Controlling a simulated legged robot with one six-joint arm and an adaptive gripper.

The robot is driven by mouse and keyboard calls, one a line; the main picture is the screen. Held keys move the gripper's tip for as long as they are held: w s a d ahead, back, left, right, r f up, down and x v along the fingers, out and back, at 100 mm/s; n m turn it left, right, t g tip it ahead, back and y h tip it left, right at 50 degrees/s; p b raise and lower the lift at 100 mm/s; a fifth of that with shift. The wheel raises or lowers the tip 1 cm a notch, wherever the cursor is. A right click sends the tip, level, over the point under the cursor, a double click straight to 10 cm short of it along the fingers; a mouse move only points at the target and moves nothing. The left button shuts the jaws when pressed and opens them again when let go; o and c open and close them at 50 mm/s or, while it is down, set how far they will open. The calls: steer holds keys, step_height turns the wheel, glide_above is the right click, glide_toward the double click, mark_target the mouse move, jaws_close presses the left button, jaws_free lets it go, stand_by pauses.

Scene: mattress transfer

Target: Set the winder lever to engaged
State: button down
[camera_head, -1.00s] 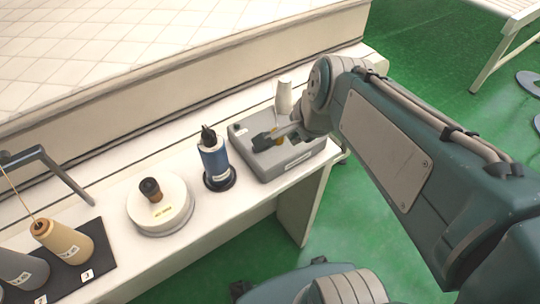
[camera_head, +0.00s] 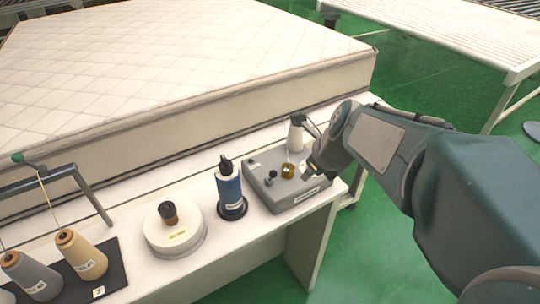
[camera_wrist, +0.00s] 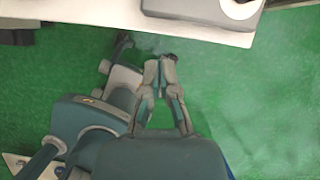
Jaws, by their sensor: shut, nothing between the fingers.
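The winder is a grey box (camera_head: 310,196) at the right end of the white bench in the head view. A small dark lever-like part (camera_head: 270,179) stands on its top, left of a brass-coloured round piece (camera_head: 288,171). I cannot tell which setting the lever is in. My gripper shows in the wrist view (camera_wrist: 161,62), with its fingertips together and nothing between them, seen against the green floor near the bench edge. In the head view my wrist is at the winder's right side, and the fingers are hard to make out there.
A blue spool (camera_head: 229,188), a white round unit (camera_head: 177,236) and thread cones (camera_head: 82,254) on a dark mat stand left of the winder. A white cone (camera_head: 296,134) is behind it.

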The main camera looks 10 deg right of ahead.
mark_target(272, 176)
steer(key=w+a+f, duration=0.1)
steer(key=w+f, duration=0.1)
steer(key=f, duration=0.1)
steer(key=w+a+f, duration=0.1)
steer(key=w+f, duration=0.1)
steer(key=w+a+f, duration=0.1)
steer(key=w+f, duration=0.1)
steer(key=f, duration=0.1)
steer(key=shift+w+a+f, duration=0.15)
steer(key=shift+w+f, duration=0.05)
steer(key=shift+f, duration=0.1)
steer(key=shift+w+a+r, duration=0.15)
steer(key=shift+w+a, duration=0.1)
steer(key=shift+w, duration=0.25)
steer(key=shift+d, duration=0.1)
